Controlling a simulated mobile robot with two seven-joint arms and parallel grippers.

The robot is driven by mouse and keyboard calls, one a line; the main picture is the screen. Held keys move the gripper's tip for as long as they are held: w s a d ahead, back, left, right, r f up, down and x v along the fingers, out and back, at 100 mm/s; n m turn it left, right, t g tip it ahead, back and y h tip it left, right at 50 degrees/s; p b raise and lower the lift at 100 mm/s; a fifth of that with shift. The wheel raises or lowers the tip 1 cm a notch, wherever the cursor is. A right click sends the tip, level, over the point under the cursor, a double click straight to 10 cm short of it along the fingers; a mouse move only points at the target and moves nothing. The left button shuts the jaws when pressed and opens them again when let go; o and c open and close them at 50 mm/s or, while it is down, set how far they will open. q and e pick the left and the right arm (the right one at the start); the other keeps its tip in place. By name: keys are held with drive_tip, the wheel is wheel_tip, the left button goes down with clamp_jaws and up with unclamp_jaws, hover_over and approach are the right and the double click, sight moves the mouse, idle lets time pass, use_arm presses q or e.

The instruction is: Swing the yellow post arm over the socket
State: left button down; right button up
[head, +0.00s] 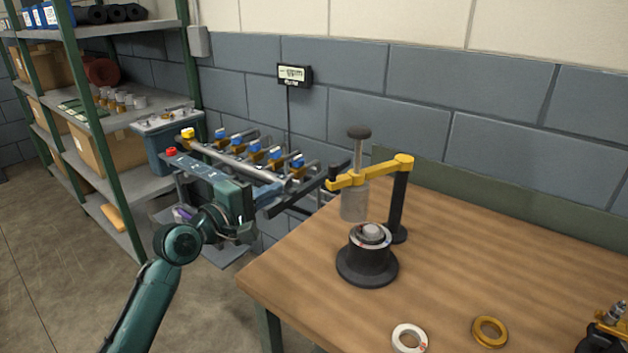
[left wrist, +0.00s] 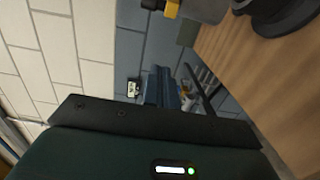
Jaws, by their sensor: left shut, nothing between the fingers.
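The yellow post arm (head: 372,174) is pivoted on top of a black post (head: 397,210) and points left across the table's back corner. Its free end has a dark tip and also shows at the top of the left wrist view (left wrist: 172,8). The socket (head: 367,262) is a black round base with a pale ring on top.
A white ring (head: 409,339) and a gold ring (head: 490,331) lie on the wooden table (head: 480,255). A dark device (head: 607,332) is at the right edge. A rack with blue-capped valves (head: 240,150) and a green shelf (head: 110,125) stand at left.

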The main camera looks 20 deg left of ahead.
use_arm(q)
drive_tip(key=w+d+p, duration=0.2)
drive_tip(key=w+d, duration=0.4)
drive_tip(key=d, duration=0.1)
drive_tip(key=shift+p, duration=0.35)
